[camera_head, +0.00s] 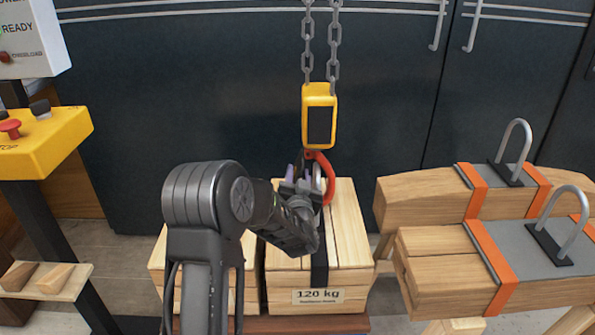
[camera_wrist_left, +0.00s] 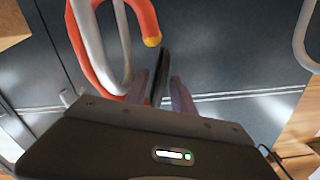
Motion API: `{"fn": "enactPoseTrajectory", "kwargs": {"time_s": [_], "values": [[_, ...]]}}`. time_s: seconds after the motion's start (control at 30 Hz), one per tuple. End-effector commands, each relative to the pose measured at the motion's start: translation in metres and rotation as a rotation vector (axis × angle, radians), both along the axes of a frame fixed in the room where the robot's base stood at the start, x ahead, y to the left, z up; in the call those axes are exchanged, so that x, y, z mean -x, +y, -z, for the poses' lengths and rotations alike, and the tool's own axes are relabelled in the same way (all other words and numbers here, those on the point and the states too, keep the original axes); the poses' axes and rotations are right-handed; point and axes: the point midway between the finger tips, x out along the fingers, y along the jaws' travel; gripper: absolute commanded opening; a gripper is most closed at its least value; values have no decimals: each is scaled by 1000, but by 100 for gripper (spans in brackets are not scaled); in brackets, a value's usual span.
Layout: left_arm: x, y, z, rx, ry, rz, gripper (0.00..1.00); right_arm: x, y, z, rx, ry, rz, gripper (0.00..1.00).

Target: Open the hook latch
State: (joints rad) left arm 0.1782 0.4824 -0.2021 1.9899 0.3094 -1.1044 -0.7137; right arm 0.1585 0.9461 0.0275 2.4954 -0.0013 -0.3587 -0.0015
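A red hook (camera_head: 326,180) hangs under a yellow hoist block (camera_head: 319,116) on chains. In the left wrist view the hook (camera_wrist_left: 92,62) is orange-red with a yellow tip, and a grey bent bar (camera_wrist_left: 88,35), apparently a lifting bail, passes by it. A dark narrow bar, apparently the latch (camera_wrist_left: 160,72), stands near the hook's tip. My left gripper (camera_head: 303,180) is at the hook; its purple-grey fingers (camera_wrist_left: 158,88) stand either side of the dark bar, with small gaps showing near the tips. The bar's lower end is hidden by the gripper body. My right gripper is out of view.
Wooden crates (camera_head: 350,225) marked 120 kg stand below the hook. Strapped timber loads with grey bails (camera_head: 450,195) are at the right. A yellow control box (camera_head: 45,140) is at the left. Dark cabinets (camera_head: 200,110) close off the back.

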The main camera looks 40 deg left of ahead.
Motion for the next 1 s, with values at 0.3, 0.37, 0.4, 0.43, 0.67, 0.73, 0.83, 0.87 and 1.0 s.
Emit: {"fn": "enactPoseTrajectory", "kwargs": {"time_s": [0.3, 0.37, 0.4, 0.43, 0.67, 0.73, 0.83, 0.87, 1.0], "values": [[-20, 15, 0, 0, 0, 0, 30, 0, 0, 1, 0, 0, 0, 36], [-20, 15, 0, 0, 0, 0, 30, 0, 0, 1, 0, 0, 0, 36], [-19, 15, 0, 0, 0, 0, 30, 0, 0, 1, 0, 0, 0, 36], [-19, 15, 0, 0, 0, 0, 30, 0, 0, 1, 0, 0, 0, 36], [-19, 14, 0, 0, 0, 0, 16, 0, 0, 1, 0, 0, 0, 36], [-19, 15, 0, 0, 0, 0, 10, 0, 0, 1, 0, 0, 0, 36], [-19, 15, 0, 0, 0, -1, 2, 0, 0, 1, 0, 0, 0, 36], [-19, 15, 0, 0, 0, -1, 0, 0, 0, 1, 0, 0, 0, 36], [-19, 15, 0, 0, -1, -2, 0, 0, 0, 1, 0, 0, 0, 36]]}}
